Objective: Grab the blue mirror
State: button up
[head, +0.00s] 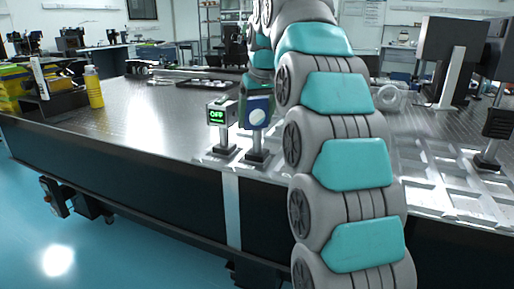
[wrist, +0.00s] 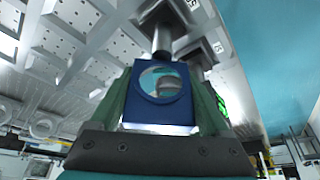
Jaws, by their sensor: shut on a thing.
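The blue mirror (head: 257,110) is a blue square mount with a round face, upright on a short post with a dark base, near the front edge of the optical table (head: 150,125). My gripper (head: 257,92) reaches down to it from above and behind. In the wrist view the blue mirror (wrist: 160,116) sits between the two green fingers of my gripper, which are shut on its sides. Its post and base show beyond it. Whether the base is lifted off the surface cannot be told.
A device with a green "OFF" display (head: 217,114) stands on its own post close to the left of the mirror. A metal tray of compartments (head: 435,165) lies to the right. A yellow bottle (head: 94,88) stands at the left; the table's middle left is clear.

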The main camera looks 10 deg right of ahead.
grip_shut()
jog(key=shift+r, duration=0.1)
